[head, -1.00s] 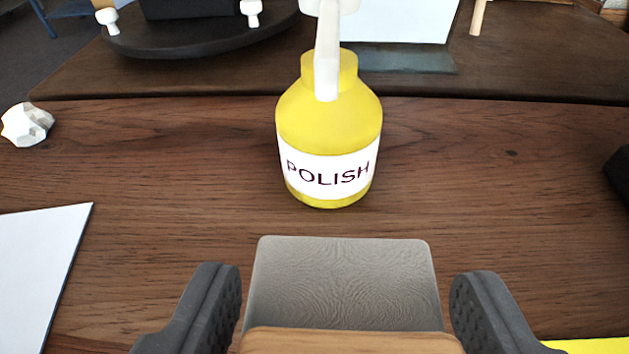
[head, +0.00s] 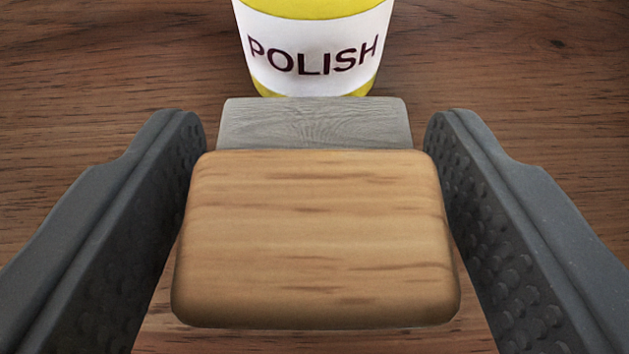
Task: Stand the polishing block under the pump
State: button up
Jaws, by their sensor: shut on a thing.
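The polishing block has a light wooden body (head: 315,235) and a grey pad (head: 315,122) on its far side. It fills the middle of the picture. My gripper (head: 315,150) is shut on it, with one dark ridged finger along each side. The yellow bottle (head: 315,50) with a white POLISH label stands upright just beyond the grey pad. I cannot tell whether the pad touches it. The bottle's top and pump are above the picture's edge. The block's underside is hidden, so I cannot tell whether it rests on the table.
The dark brown wooden table (head: 120,60) is bare to the left and right of the bottle. No other object shows near the block.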

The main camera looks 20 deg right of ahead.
jog(key=shift+f+b, duration=0.35)
jog(key=shift+f, duration=0.3)
jog(key=o, duration=1)
jog(key=shift+s, duration=0.1)
jog(key=shift+c, duration=0.2)
jog(key=shift+r, duration=0.15)
jog(key=r+v, duration=0.1)
jog(key=v, duration=1.1)
jog(key=a+r+n+t+y, duration=0.1)
jog(key=a+r, duration=0.3)
jog(key=r, duration=0.5)
jog(key=a+r+t, duration=0.1)
jog(key=a+r, duration=0.3)
jog(key=r, duration=0.4)
jog(key=s+a+r+n+y, duration=0.1)
jog(key=s+a+r, duration=0.3)
jog(key=r, duration=0.5)
jog(key=s+a+r+n+y, duration=0.1)
jog(key=s+a+r, duration=0.3)
jog(key=s+r, duration=0.3)
notch_tip(320, 180, up, 4)
jog(key=shift+s+a+f+t+y, duration=0.15)
jog(key=shift+a+f+t+y, duration=0.05)
jog(key=shift+a+t+y, duration=0.1)
